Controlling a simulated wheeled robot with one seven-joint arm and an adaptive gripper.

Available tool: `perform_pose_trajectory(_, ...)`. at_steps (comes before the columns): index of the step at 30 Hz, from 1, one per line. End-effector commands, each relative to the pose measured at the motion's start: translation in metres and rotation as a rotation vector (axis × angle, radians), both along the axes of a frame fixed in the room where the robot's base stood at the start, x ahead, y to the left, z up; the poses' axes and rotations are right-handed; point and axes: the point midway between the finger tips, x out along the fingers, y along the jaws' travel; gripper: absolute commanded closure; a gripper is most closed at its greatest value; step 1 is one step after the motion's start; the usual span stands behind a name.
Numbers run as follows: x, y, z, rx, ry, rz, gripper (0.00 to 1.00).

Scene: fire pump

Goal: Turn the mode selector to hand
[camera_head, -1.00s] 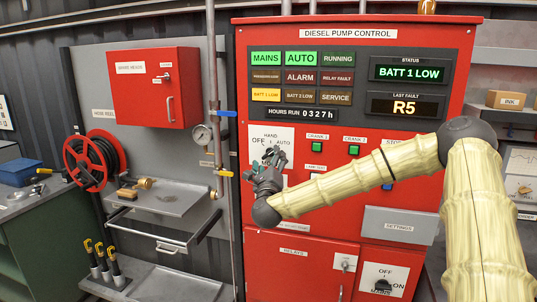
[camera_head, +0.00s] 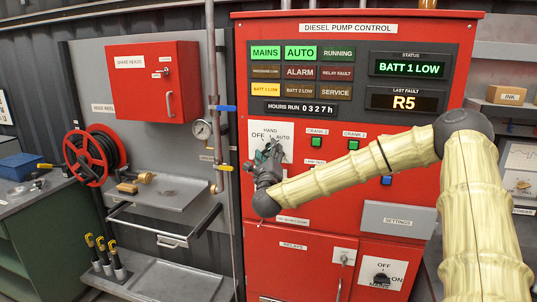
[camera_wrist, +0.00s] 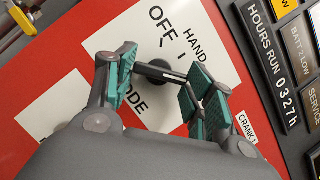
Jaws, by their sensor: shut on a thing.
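The mode selector (camera_wrist: 158,67) is a dark knob with a bar handle on a white plate (camera_head: 284,157) marked HAND, OFF and AUTO on the red panel. My gripper (camera_head: 268,150) is in front of it, and its fingers cover most of the knob in the head view. In the wrist view my gripper (camera_wrist: 163,75) has its teal-padded fingers on both sides of the handle, shut on it. A white line on the handle points towards the right finger, away from the word OFF. The word HAND shows clear; AUTO is hidden in the wrist view.
Green MAINS and AUTO lamps (camera_head: 300,53) and an amber BATT 1 LOW lamp (camera_head: 265,89) are lit above. Crank buttons (camera_head: 317,142) are right of the selector. A pipe with a gauge (camera_head: 202,130) stands to the left. Another rotary switch (camera_head: 381,279) is below right.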

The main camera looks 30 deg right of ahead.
Motion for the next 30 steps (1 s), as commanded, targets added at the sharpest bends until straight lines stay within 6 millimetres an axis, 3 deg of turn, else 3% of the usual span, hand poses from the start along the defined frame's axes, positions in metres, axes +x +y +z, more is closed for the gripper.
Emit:
perform_pose_trajectory(10, -0.0013, -0.0014, 0.0007, -0.088, 0.102, 0.001, 0.71)
perform_pose_trajectory(30, -0.0025, -0.0022, 0.0072, -0.45, 0.525, 0.001, 0.71)
